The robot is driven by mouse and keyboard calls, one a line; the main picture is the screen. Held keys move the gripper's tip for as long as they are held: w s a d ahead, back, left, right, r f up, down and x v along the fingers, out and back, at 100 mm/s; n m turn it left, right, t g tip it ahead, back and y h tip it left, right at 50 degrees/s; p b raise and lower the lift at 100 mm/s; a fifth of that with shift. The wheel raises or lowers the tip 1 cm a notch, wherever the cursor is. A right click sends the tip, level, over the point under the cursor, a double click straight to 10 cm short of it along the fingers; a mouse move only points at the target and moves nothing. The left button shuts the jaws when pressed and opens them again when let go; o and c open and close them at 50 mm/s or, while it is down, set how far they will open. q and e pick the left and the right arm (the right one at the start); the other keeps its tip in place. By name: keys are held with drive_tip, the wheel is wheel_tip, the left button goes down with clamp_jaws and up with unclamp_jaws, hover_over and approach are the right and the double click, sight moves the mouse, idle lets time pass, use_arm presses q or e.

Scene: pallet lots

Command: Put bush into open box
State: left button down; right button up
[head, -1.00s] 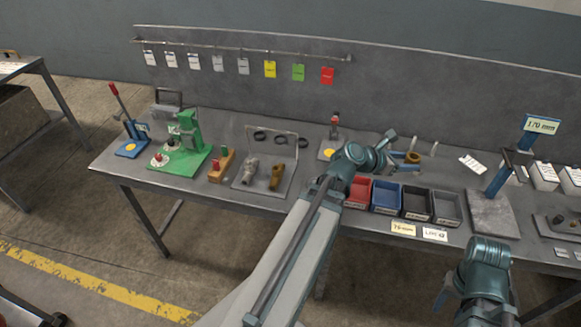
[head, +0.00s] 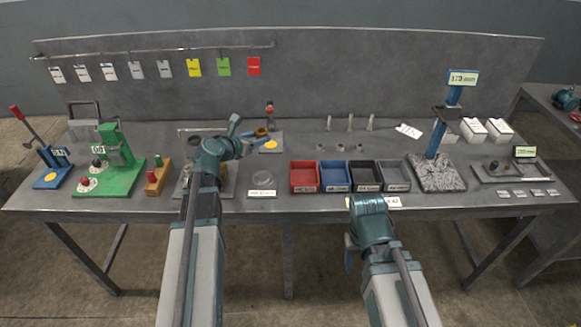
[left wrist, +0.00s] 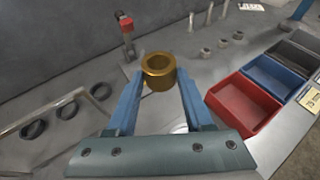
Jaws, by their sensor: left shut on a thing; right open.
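The brass-coloured bush (left wrist: 153,77) is a short hollow ring, held between the fingertips of my left gripper (left wrist: 160,88) in the left wrist view. In the head view my left gripper (head: 255,133) is shut on the bush (head: 262,132), over the back of the bench and left of the bins. My right gripper (head: 350,252) is largely hidden by its own arm at the bench's front edge. Small open bins stand in a row: red (head: 304,187), blue (head: 335,187), black (head: 367,187) and grey (head: 395,186). I cannot tell which container is the open box.
Pale boxes (head: 473,129) stand at the back right, beside a blue stand (head: 437,138) on a grey plate. A red-topped post (head: 269,112) and upright pins (head: 350,123) stand behind the bins. A green press (head: 118,160) stands left.

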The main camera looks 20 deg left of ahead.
use_arm(q)
wheel_tip(320, 180, down, 2)
drive_tip(key=w+a, duration=0.1)
drive_tip(key=a, duration=0.1)
drive_tip(key=b, duration=0.7)
hover_over(255, 167)
drive_tip(key=shift+n+y, duration=0.3)
wheel_tip(255, 167, down, 6)
drive_tip(key=shift+f, duration=0.15)
use_arm(e)
wheel_tip(255, 167, down, 8)
drive_tip(key=shift+f, duration=0.2)
use_arm(q)
wheel_tip(255, 167, down, 4)
drive_tip(key=b, duration=0.3)
drive_tip(key=shift+b, duration=0.3)
use_arm(e)
wheel_tip(255, 167, down, 4)
drive_tip(key=shift+r, duration=0.15)
use_arm(q)
drive_tip(key=c, duration=0.6)
unclamp_jaws()
